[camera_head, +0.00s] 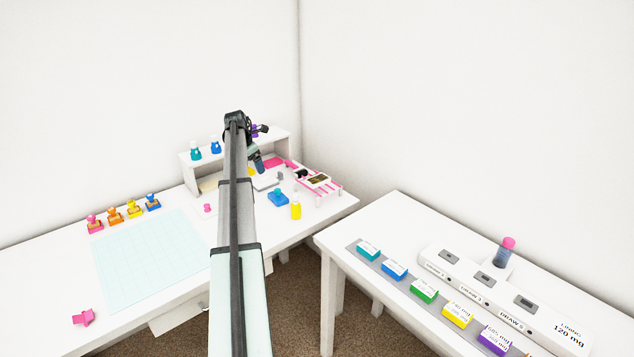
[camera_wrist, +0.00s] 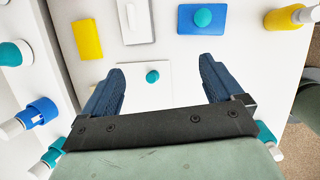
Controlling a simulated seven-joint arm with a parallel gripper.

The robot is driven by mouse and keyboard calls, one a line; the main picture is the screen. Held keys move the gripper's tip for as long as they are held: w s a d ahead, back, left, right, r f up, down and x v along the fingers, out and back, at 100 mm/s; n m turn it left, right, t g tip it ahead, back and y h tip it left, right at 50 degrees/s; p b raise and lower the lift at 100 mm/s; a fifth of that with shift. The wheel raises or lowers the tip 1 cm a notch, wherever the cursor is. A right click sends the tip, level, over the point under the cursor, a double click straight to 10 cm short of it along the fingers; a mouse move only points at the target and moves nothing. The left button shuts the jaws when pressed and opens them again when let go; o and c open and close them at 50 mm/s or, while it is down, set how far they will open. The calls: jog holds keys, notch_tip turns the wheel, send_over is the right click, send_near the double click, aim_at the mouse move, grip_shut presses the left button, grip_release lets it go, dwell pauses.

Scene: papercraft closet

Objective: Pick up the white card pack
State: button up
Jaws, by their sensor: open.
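Two flat white things could be the white card pack, and I cannot tell which is. In the wrist view, one white slab (camera_wrist: 137,24) with a narrow pale object on it lies beyond the fingertips, between a yellow card (camera_wrist: 87,39) and a blue pad (camera_wrist: 190,22). Another pale white block (camera_wrist: 137,92) with a teal knob lies below, between the fingers. In the head view, a white slab (camera_head: 265,182) lies just right of my arm. My gripper (camera_wrist: 162,72) is open and empty above the desk. In the head view my arm partly hides that area.
Teal and blue bottles (camera_wrist: 40,112) stand along the left in the wrist view. A raised shelf (camera_head: 188,165) and a pink-striped stand (camera_head: 318,182) are close by. A second table (camera_head: 395,205) holds coloured boxes.

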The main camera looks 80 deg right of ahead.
notch_tip(320, 180, up, 3)
jog(key=g, duration=0.2)
send_over(317, 179)
jog(key=w+a, duration=0.4)
jog(key=shift+m+y, duration=0.3)
jog(key=shift+y, duration=0.1)
jog(key=x, duration=1.3)
jog(key=shift+d+f, duration=0.1)
jog(key=shift+f, duration=0.05)
jog(key=c, duration=1.2)
jog(key=shift+c, duration=0.3)
